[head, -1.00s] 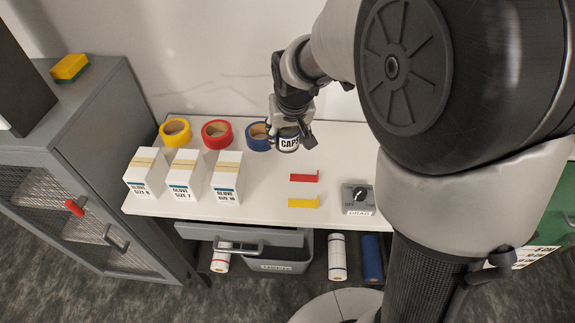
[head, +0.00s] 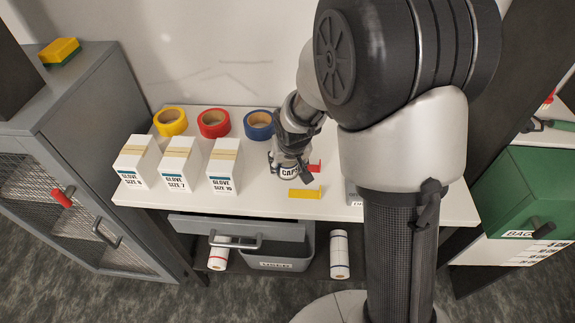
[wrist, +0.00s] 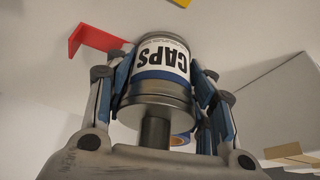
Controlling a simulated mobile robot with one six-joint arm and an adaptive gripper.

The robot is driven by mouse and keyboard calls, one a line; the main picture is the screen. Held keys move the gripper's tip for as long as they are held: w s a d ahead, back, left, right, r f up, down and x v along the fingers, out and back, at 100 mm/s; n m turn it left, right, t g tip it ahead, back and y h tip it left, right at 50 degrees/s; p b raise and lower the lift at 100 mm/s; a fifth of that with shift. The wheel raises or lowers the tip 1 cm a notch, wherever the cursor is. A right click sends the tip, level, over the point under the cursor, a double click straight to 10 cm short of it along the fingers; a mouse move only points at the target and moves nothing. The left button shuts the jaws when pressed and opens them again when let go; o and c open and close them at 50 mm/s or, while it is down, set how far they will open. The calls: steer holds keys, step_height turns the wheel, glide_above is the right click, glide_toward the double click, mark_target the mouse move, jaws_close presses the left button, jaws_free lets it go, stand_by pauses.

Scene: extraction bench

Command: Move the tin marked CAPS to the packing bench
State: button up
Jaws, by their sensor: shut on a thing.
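The tin marked CAPS (head: 290,170) is a small metal can with a white label and a blue band. My gripper (head: 289,160) is shut on it, above the white bench top (head: 380,203). In the wrist view the tin (wrist: 160,72) sits upside down in the picture between the two fingers, which press on its sides. In the head view my gripper hides part of the tin. I cannot tell how high it is above the bench, or which bench is the packing bench.
Three glove boxes (head: 177,164) and yellow, red and blue tape rolls (head: 258,125) stand on the left of the bench. A red bracket (head: 315,167) and a yellow bracket (head: 305,193) lie close to the tin. A green box (head: 535,190) stands at the right.

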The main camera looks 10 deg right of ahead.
steer(key=o, duration=1.5)
steer(key=shift+r, duration=0.1)
steer(key=s+f+p+v, duration=0.1)
steer(key=s+p+v, duration=0.1)
steer(key=v, duration=0.9)
steer(key=s+f+p+v, duration=0.1)
steer(key=s+p+v, duration=0.1)
steer(key=v, duration=0.9)
steer(key=s+r, duration=0.2)
steer(key=s, duration=0.5)
steer(key=s+r, duration=0.2)
steer(key=s, duration=0.6)
steer(key=shift+s+d+r+n, duration=0.25)
steer(key=shift+d+r+n, duration=0.1)
steer(key=shift+d, duration=0.15)
